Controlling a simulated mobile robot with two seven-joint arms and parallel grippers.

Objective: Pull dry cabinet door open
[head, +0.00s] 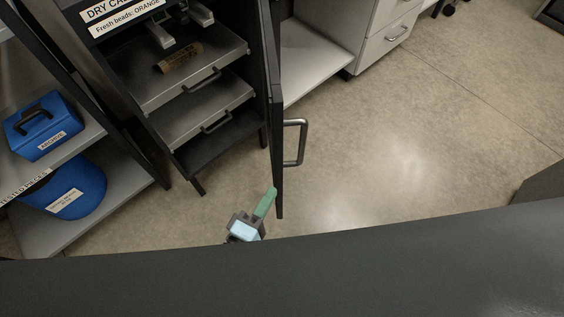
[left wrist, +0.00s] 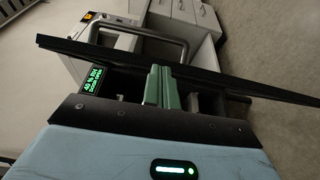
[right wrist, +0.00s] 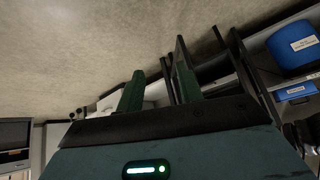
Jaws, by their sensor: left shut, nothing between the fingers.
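The dry cabinet (head: 118,85) stands at the upper left of the head view, its front uncovered and its metal shelves visible. Its dark door (head: 276,120) stands swung out, seen nearly edge-on. The metal door handle (head: 302,142) is on the door's right face. My left gripper (head: 272,191) is shut and empty, its green fingertips at the door's inner side near the free edge; contact is unclear. In the left wrist view the shut fingers (left wrist: 161,72) are before the door (left wrist: 205,77), with the handle (left wrist: 150,34) beyond. My right gripper (right wrist: 158,78) is open and empty.
At left, a shelf unit holds a blue case (head: 43,128) and a blue tub (head: 78,190). A brown labelled item (head: 180,58) lies on the cabinet's upper shelf. White drawers (head: 388,38) stand behind the door. Floor right of the door is clear. A dark surface crosses the foreground.

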